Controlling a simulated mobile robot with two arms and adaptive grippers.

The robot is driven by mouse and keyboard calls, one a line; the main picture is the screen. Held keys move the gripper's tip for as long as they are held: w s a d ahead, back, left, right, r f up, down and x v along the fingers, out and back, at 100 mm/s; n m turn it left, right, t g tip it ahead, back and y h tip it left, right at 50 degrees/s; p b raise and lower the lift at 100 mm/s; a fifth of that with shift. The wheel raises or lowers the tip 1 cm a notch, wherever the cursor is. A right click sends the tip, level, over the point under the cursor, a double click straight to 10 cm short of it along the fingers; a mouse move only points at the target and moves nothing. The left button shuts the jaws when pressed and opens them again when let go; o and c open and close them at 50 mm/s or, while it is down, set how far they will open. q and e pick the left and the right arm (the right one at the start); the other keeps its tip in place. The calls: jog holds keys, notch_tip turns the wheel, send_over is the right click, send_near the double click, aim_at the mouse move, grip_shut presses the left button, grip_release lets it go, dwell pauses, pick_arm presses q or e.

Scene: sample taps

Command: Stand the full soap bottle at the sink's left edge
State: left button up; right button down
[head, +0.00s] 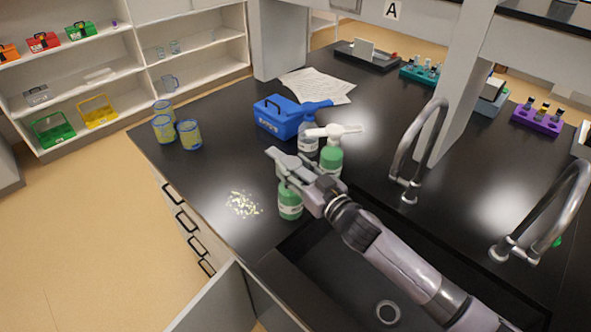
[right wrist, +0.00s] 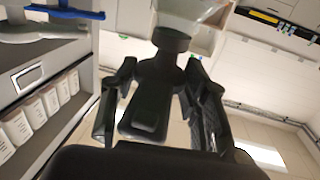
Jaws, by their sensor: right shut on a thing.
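My right gripper (head: 287,170) is shut on a green soap bottle (head: 290,204) with a pale label, by its upper part. The bottle is upright beside the sink's (head: 345,262) left edge; I cannot tell whether its base touches the counter. The gripper hides its top. In the right wrist view the fingers (right wrist: 158,112) stand on both sides of a dark shape; the bottle is not clear there. A second green bottle (head: 331,160) with a white pump head stands just behind the gripper. My left gripper is not in view.
A clear bottle (head: 308,140) and a blue toolbox (head: 280,116) stand behind. Pale crumbs (head: 242,205) lie left of the held bottle. Blue-yellow cups (head: 189,134) stand at the far left. Two curved taps (head: 428,145) rise right of the arm. The counter between cups and crumbs is free.

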jog(key=c, duration=1.3)
grip_release()
jog(key=shift+o, duration=1.3)
jog(key=shift+s+r, duration=0.1)
jog(key=shift+s, duration=0.1)
jog(key=shift+o, duration=0.6)
jog(key=shift+w, duration=0.1)
jog(key=b+v, duration=0.2)
jog(key=v, duration=1)
jog(key=shift+b, duration=0.35)
